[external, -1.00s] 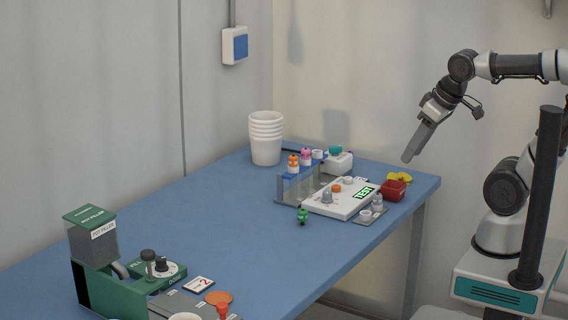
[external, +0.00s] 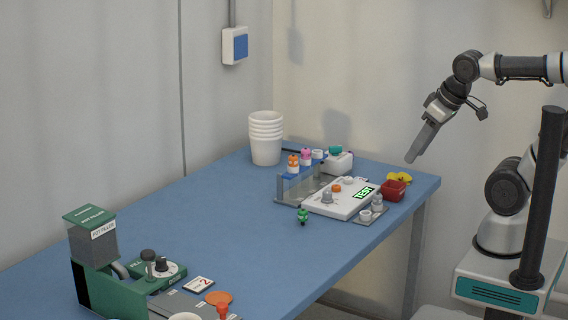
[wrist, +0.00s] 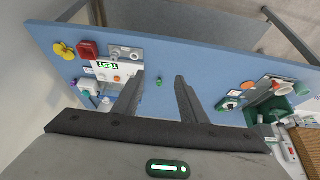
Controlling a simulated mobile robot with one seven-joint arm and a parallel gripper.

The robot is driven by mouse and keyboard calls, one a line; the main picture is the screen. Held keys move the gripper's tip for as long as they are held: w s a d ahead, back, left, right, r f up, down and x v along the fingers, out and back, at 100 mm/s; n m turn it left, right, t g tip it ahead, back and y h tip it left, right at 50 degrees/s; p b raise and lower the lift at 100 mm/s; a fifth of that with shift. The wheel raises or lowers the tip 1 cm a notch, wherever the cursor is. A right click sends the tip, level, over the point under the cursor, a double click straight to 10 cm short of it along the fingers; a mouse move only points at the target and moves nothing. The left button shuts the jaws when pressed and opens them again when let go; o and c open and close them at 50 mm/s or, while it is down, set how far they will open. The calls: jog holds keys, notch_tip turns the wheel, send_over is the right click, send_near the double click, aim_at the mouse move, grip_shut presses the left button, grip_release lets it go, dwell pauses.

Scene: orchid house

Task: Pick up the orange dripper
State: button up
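In the wrist view I cannot pick out the orange dripper for certain; the left finger covers part of the rack area.
A white tester (external: 345,200) with an orange knob sits right of the rack. A small green item (external: 302,216) stands in front. A red box (external: 393,191), stacked white pots (external: 265,140) and a green pot filler (external: 95,240) are also on the bench. The middle is clear.

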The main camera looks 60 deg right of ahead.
jog(key=shift+o, duration=0.5)
jog(key=w+d+r+p, duration=0.1)
jog(key=w+r+p, duration=0.15)
jog(key=w, duration=0.25)
jog(key=w+d+r+p, duration=0.1)
jog(key=w+r+p, duration=0.1)
jog(key=w+r, duration=0.3)
jog(key=m+g+p, duration=0.1)
jog(key=m+p, duration=0.1)
jog(key=p, duration=0.3)
send_over(294, 156)
jog(key=s, duration=0.3)
notch_tip(294, 156, down, 15)
jog(key=shift+h, duration=0.3)
jog(key=shift+p+x, duration=0.35)
jog(key=shift+x, duration=2.75)
jog(key=shift+w+a+r, duration=0.1)
jog(key=shift+w+a, duration=0.05)
grip_shut()
